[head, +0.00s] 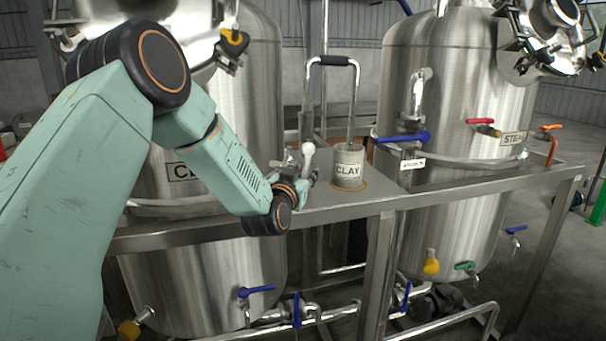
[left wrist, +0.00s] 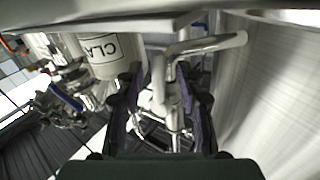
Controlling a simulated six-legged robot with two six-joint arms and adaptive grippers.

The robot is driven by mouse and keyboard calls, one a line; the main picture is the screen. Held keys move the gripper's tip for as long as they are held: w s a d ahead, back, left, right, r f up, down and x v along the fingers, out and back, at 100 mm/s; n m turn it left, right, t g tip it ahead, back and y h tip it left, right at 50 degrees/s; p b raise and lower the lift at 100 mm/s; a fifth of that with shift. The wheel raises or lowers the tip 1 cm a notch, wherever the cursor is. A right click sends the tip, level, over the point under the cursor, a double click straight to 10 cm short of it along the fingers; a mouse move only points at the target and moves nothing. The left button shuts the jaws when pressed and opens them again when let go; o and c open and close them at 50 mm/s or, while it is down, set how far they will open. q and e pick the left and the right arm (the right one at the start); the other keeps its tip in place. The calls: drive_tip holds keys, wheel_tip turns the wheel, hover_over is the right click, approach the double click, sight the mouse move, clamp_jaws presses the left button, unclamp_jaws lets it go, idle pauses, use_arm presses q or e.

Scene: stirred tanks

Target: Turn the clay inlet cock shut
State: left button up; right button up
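A pale grey cock lever (head: 308,155) stands up beside the left tank, just left of the white pot labelled CLAY (head: 348,168). My left gripper (head: 307,178) is at this lever, with its fingers partly hidden by the wrist. In the left wrist view, the two dark fingers of my left gripper (left wrist: 160,112) stand apart, with the pale lever (left wrist: 158,82) between them. Gaps show beside the lever, so the gripper looks open around it. The CLAY pot shows upside down in that view (left wrist: 100,55). My right gripper is not in view.
A steel bench rail (head: 480,186) runs along the front. A bent pipe with a black grip (head: 333,61) rises over the pot. The right tank (head: 440,90) carries a blue lever (head: 405,137) and a red lever (head: 480,121). Pipes with blue levers (head: 297,309) lie below.

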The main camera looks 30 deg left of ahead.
use_arm(q)
drive_tip(key=shift+d, duration=0.2)
drive_tip(key=shift+a, duration=0.2)
drive_tip(key=c, duration=0.4)
drive_tip(key=shift+w, duration=0.1)
clamp_jaws()
